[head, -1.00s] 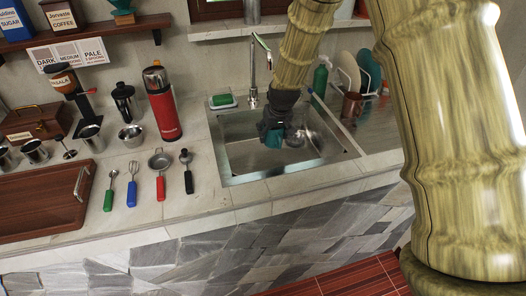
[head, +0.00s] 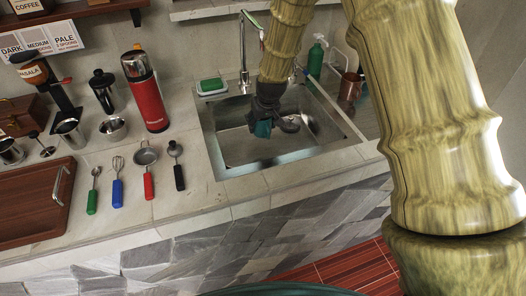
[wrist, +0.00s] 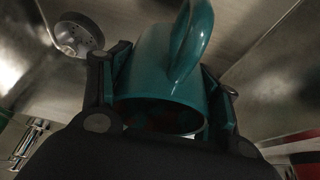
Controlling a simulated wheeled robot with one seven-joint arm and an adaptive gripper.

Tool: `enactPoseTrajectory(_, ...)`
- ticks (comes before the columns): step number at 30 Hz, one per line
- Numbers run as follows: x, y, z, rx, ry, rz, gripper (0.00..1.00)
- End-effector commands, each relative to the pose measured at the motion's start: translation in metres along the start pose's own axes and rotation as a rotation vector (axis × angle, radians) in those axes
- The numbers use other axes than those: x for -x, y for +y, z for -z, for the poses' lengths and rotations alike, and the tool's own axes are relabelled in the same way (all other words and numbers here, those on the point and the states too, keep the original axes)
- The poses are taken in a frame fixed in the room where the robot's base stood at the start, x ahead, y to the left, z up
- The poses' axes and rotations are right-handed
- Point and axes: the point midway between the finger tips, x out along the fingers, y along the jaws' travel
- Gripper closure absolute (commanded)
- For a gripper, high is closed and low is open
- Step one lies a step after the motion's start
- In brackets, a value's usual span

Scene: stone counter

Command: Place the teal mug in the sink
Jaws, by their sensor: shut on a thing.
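The teal mug (wrist: 160,82) fills the middle of the wrist view, its handle towards the top. In the head view the mug (head: 263,129) is a small teal patch, mostly hidden by my gripper. My gripper (wrist: 165,95) is shut on the mug, with a finger on each side of it. In the head view my gripper (head: 272,118) is over the steel sink (head: 240,147), within its outline. I cannot tell whether the mug touches the sink floor.
A tap (head: 243,55) stands behind the sink. A green sponge (head: 211,86) lies at its back left corner. A red flask (head: 145,92) and several utensils stand or lie to the left. A copper mug (head: 349,88) stands to the right.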

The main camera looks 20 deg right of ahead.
Motion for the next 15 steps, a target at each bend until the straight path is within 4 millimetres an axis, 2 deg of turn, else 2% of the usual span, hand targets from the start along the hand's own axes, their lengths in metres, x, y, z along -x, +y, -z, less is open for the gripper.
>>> enactPoseTrajectory(9, -0.037, 0.002, -0.016, -0.002, 0.0, 0.0, 0.67)
enactPoseTrajectory(15, -0.051, 0.002, -0.021, -0.003, 0.001, -0.001, 0.67)
